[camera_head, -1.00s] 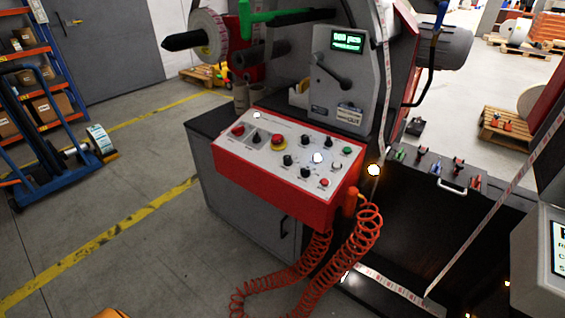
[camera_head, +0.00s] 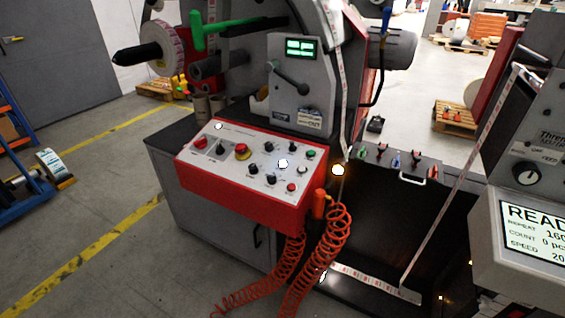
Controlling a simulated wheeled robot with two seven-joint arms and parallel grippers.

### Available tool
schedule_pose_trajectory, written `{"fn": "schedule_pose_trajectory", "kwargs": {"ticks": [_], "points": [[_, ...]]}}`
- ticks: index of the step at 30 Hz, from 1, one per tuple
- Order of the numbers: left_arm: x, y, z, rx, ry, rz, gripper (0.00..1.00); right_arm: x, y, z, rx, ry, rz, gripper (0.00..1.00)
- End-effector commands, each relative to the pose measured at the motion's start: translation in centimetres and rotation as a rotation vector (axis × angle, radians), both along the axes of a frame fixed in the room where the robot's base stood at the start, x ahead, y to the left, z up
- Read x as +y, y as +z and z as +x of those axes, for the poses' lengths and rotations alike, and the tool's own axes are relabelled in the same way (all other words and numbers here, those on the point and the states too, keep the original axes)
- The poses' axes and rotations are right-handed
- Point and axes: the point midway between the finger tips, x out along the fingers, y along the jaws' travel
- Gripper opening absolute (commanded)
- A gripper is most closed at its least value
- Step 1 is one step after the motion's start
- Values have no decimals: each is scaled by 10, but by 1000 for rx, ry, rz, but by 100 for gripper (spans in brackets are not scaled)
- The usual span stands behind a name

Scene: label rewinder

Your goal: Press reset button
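The control panel (camera_head: 232,168) is a white sloped top on a red box (camera_head: 240,200) at the front of the label rewinder. The labels are too small to read, so I cannot tell which button is reset. Neither of my grippers is in view.
Coiled orange hoses (camera_head: 335,235) hang at the panel's right front. A grey console with a display (camera_head: 538,232) stands at the right. A spindle with a label roll (camera_head: 165,50) sticks out at upper left. The floor left of the cabinet (camera_head: 120,200) is mostly clear.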

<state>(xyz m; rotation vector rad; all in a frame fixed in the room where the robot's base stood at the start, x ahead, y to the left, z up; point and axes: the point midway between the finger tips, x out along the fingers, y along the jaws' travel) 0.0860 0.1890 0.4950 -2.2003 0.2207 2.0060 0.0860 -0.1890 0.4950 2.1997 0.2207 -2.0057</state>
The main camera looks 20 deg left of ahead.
Motion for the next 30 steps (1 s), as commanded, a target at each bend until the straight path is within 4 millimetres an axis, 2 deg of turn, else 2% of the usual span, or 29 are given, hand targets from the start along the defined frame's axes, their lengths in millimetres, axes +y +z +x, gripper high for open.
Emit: {"fn": "schedule_pose_trajectory", "kwargs": {"ticks": [1, 4, 5, 30], "points": [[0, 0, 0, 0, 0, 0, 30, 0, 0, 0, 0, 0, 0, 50], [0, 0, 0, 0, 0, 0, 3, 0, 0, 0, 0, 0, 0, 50], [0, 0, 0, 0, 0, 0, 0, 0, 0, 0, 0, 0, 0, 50], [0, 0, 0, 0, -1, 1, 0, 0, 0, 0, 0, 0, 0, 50]]}}
